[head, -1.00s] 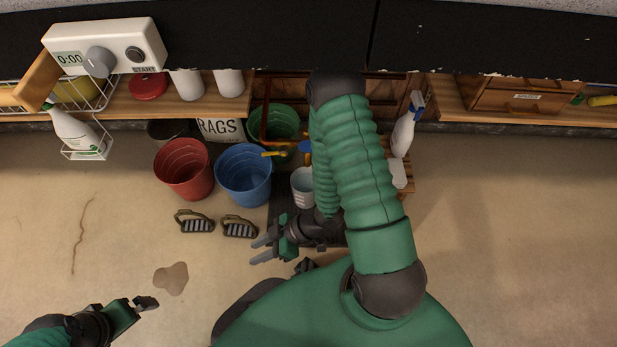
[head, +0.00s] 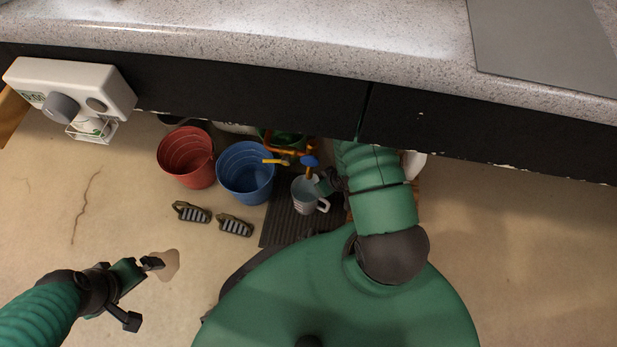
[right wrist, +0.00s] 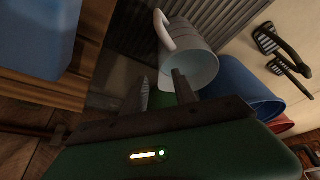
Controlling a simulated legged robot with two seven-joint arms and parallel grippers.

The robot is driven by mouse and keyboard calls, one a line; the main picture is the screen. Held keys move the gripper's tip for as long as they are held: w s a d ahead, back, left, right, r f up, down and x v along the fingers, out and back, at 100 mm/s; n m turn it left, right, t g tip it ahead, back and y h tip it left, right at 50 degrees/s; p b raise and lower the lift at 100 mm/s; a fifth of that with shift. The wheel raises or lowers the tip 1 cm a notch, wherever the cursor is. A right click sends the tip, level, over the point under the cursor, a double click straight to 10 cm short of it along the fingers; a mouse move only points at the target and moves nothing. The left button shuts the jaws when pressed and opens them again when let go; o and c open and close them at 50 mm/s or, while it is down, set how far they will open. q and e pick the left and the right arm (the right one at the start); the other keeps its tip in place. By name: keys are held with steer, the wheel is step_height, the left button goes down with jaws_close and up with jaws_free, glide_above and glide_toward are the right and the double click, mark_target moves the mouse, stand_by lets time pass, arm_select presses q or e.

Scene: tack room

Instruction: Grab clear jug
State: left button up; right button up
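My left gripper (head: 142,292) is open and empty over the floor at lower left.
A blue bucket (head: 246,172) and a red bucket (head: 186,157) stand left of the jug. A tap with a blue knob (head: 309,161) is right behind it. The dark counter front (head: 260,108) overhangs the area.

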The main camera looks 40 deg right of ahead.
steer(key=b+x, duration=0.5)
steer(key=x, duration=0.3)
steer(key=shift+a+f+b, duration=0.1)
steer(key=shift+b, duration=0.25)
steer(key=shift+w+f, duration=0.25)
steer(key=shift+f, duration=0.05)
steer(key=shift+r, duration=0.1)
arm_select(q)
step_height(320, 180, down, 6)
steer(key=d, duration=0.1)
steer(key=shift+f, duration=0.2)
arm_select(e)
jaws_close()
arm_select(q)
steer(key=shift+d, duration=0.1)
